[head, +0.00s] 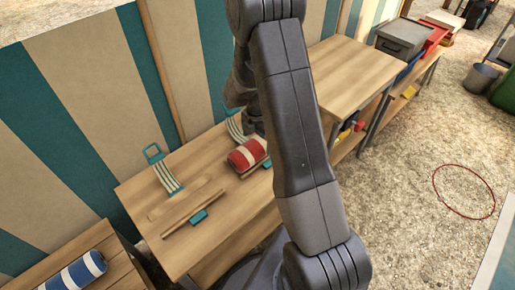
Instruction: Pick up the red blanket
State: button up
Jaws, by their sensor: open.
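The red blanket (246,155), a red roll with white bands, lies on the right part of the near wooden table (225,215). My arm hides part of its right side. My gripper (251,122) is partly in view as a dark shape just above and behind the blanket. My own arm link covers much of it and its fingertips are hard to make out. It is open, and the blanket rests below it on the table side. I cannot tell the exact gap between them.
A teal-buckled striped strap (165,172) and a wooden bar (193,213) lie on the table's left. A blue-and-white roll (75,272) sits lower left. A second table (345,72) and a grey box (402,38) stand right. A striped wall runs behind.

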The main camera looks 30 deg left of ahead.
notch_tip(320, 180, down, 3)
jog(key=shift+r, duration=0.1)
jog(key=shift+c, duration=0.2)
jog(key=shift+w, duration=0.1)
jog(key=c, duration=1.2)
jog(key=shift+o, duration=0.2)
jog(key=shift+r, duration=0.1)
